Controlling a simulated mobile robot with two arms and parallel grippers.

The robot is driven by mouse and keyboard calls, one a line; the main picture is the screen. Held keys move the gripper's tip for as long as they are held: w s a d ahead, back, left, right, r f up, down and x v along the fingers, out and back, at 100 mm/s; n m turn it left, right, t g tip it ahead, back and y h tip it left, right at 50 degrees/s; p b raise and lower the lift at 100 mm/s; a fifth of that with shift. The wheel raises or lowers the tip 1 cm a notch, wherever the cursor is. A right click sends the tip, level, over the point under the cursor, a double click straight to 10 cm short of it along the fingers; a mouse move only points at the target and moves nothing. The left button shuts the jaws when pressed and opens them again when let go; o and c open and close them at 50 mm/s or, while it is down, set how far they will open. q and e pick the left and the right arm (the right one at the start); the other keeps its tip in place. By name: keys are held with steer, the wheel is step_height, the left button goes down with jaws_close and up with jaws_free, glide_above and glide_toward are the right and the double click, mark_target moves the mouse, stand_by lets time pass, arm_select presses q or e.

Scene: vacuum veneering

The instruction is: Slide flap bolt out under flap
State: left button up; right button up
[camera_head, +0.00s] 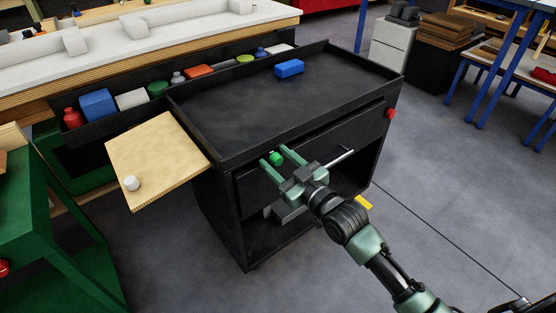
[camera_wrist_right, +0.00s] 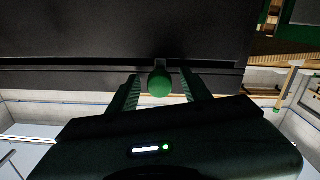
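A green round knob (camera_head: 277,158), which I take as the handle of the flap bolt, is at the front of the black cart, just below its top edge. A light wooden flap (camera_head: 155,155) extends from the cart's left side with a small white cylinder on it. My right gripper (camera_head: 274,156) is open, with one finger on each side of the knob. In the right wrist view the knob (camera_wrist_right: 160,84) sits between the fingers (camera_wrist_right: 159,80), with a gap visible on both sides. The rest of the bolt is hidden. My left gripper is out of view.
The black cart's top (camera_head: 270,98) holds a blue block (camera_head: 289,68) near the back. A drawer with a metal handle (camera_head: 340,158) is right of the knob. A rail of coloured items (camera_head: 130,118) runs behind the flap. The floor right of the cart is mostly clear.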

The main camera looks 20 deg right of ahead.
jaws_close()
stand_by(1.3)
